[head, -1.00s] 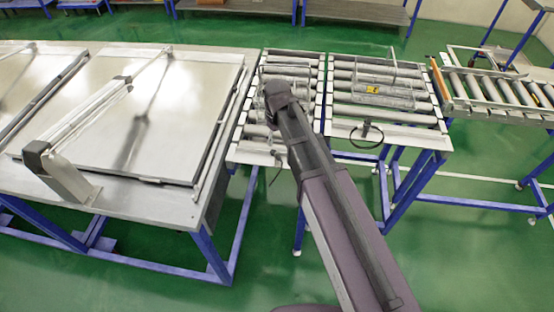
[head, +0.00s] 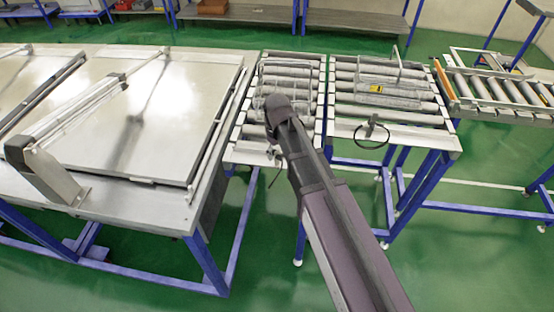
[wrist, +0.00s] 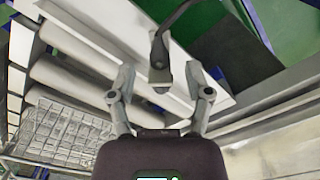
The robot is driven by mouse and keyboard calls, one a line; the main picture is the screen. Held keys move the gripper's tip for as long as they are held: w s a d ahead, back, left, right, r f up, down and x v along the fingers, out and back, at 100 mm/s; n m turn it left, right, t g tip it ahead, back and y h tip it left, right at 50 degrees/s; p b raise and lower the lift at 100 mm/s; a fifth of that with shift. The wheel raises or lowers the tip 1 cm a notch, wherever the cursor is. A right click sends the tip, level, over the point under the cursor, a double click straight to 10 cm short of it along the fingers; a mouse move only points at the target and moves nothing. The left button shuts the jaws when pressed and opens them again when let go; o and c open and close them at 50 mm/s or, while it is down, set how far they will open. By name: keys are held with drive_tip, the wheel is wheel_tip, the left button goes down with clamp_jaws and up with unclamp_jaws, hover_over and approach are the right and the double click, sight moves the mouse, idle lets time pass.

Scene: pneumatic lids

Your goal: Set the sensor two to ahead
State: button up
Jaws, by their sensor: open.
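My gripper (wrist: 160,85) is open in the wrist view, one finger on each side of a small grey sensor bracket (wrist: 160,76) with a black cable. The fingers look apart from it, and nothing is held. In the head view my arm's dark end is over the left roller conveyor and hides the fingers. A small sensor (head: 275,152) with a hanging cable is at that conveyor's front edge. Another sensor (head: 371,126) with a looped black cable is on the front edge of the middle conveyor. No label shows which is sensor two, and their exact facing cannot be told.
A wire basket (wrist: 60,130) lies on the rollers beside my gripper. A large metal table (head: 125,205) stands left. Green floor in front is open.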

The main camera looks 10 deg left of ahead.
drive_tip(key=shift+f+b, duration=0.6)
drive_tip(key=shift+f, duration=0.3)
clamp_jaws()
